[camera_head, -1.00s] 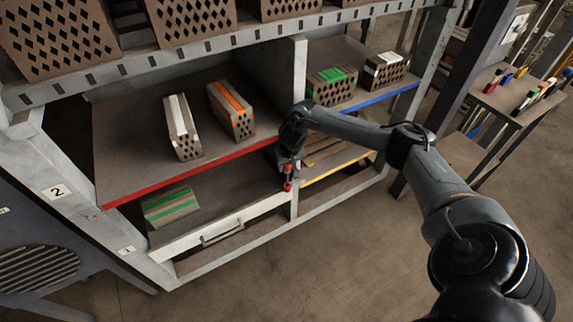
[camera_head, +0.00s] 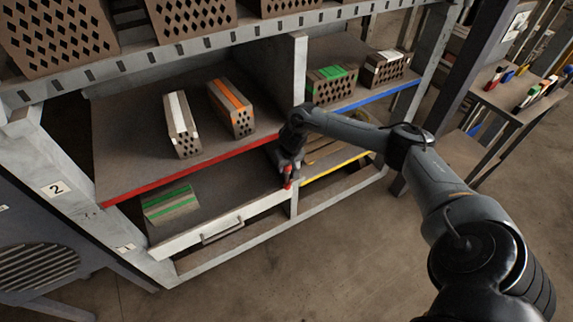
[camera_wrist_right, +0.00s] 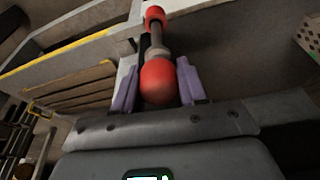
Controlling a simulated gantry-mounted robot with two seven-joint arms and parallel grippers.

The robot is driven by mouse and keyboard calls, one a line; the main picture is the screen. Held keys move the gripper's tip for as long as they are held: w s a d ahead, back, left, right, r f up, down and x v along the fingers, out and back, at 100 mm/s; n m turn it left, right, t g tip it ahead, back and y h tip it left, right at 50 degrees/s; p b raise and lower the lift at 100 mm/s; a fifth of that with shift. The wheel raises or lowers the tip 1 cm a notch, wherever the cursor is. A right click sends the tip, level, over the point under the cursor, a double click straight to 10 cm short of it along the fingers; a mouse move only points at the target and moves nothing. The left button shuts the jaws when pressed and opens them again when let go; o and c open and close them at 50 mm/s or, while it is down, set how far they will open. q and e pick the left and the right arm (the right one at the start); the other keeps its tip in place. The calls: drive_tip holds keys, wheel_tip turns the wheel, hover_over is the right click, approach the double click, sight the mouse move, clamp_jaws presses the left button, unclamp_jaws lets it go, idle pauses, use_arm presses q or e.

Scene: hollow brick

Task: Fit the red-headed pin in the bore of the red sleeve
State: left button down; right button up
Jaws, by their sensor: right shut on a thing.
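My right gripper (camera_head: 289,166) is in front of the rack's middle upright, at the lower bay. In the right wrist view its two purple fingers (camera_wrist_right: 158,84) are shut on the red-headed pin (camera_wrist_right: 158,82), gripping it at its round red head. The pin's grey shaft points away from the gripper towards the red sleeve (camera_wrist_right: 154,15), at the top of that view. Shaft and sleeve look close together and roughly in line; I cannot tell whether the tip is inside the bore. In the head view the red sleeve (camera_head: 288,184) shows small below the gripper. My left gripper is out of view.
The rack's red-edged shelf (camera_head: 190,170) holds two hollow bricks, one with a white stripe (camera_head: 181,125) and one with orange (camera_head: 232,108). A green-striped brick (camera_head: 170,205) lies in the drawer (camera_head: 222,222) below. Open floor (camera_head: 330,260) lies in front.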

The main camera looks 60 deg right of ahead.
sight(287, 173)
drive_tip(key=shift+f, duration=0.4)
drive_tip(key=shift+f, duration=0.5)
drive_tip(key=shift+f+b, duration=0.4)
drive_tip(key=shift+f, duration=0.25)
drive_tip(key=shift+f, duration=0.6)
drive_tip(key=shift+f+b, duration=0.35)
drive_tip(key=shift+f, duration=0.25)
idle(0.3)
drive_tip(key=shift+f, duration=0.2)
idle(0.5)
drive_tip(key=o, duration=1.2)
